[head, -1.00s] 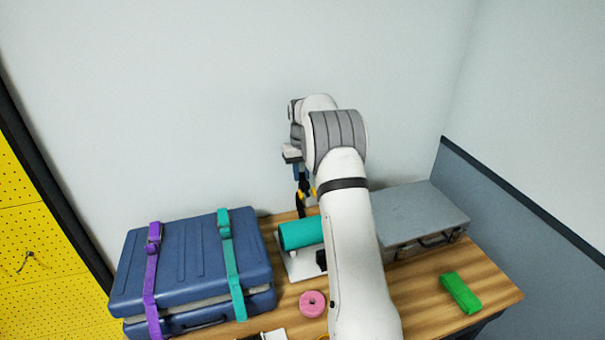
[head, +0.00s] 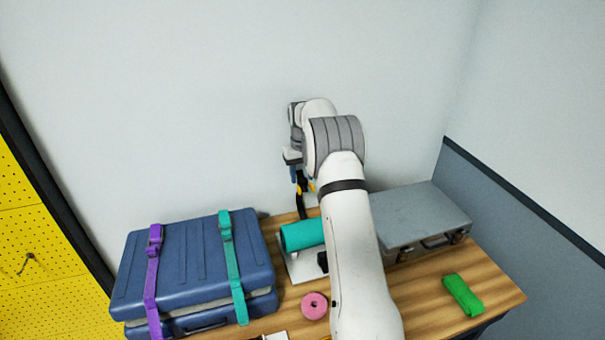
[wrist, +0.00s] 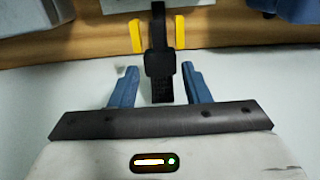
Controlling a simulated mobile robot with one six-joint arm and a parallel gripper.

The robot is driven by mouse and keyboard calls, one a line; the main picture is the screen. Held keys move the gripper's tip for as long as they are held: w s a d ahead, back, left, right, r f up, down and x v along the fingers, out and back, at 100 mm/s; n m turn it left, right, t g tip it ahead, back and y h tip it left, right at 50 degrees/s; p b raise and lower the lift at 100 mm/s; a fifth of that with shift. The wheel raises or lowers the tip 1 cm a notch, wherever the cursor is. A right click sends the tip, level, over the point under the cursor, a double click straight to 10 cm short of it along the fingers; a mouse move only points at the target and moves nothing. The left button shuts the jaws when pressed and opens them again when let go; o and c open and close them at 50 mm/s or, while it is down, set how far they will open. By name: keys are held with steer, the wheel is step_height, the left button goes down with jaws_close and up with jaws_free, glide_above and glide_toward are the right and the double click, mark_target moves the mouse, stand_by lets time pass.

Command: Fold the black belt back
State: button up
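The black belt (wrist: 159,65) hangs as a narrow strap with a wider black piece on it, between the fingers of my gripper (wrist: 158,34) in the wrist view. The gripper's blue fingers with yellow tips stand on both sides of the belt, with a gap on each side, so it is open and not clamped on it. In the head view the belt (head: 302,208) shows below my gripper (head: 304,187), behind the teal roll (head: 302,235) on its white stand (head: 303,268). My arm hides part of the stand and the belt's lower end cannot be made out.
A blue suitcase (head: 188,262) with purple and teal straps stands left. A pink ring (head: 314,306) lies on the wooden table (head: 425,300). The wall is close behind.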

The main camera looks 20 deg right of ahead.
steer(key=shift+w+r, duration=0.1)
steer(key=shift+r, duration=0.4)
step_height(320, 180, up, 7)
steer(key=b, duration=0.1)
steer(key=shift+b, duration=0.3)
steer(key=shift+s, duration=0.2)
